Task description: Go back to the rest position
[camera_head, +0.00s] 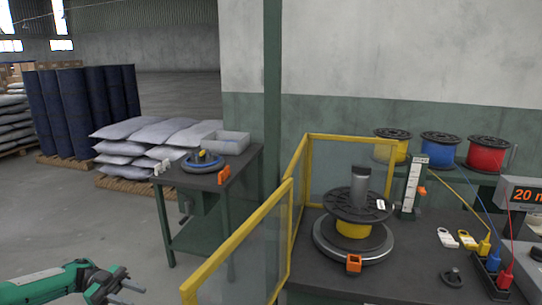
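My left arm, green and dark grey, comes in at the lower left corner. Its gripper (130,291) is over the floor, clear of both tables. Its two fingers stand apart with nothing between them, so it looks open and empty; its lower part is cut by the picture's bottom edge. My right gripper is not in view. A black-flanged spool with yellow wire (354,229) sits on the round turntable (325,245) on the right workbench, apart from my gripper.
A yellow-framed clear guard (240,239) stands at the workbench's left side. A small dark table (197,180) holds a round blue-rimmed device (203,164) and a grey bin (226,143). Yellow, blue and red spools (439,151) stand at the back. Stacked sacks (125,149) lie behind. Floor at left is clear.

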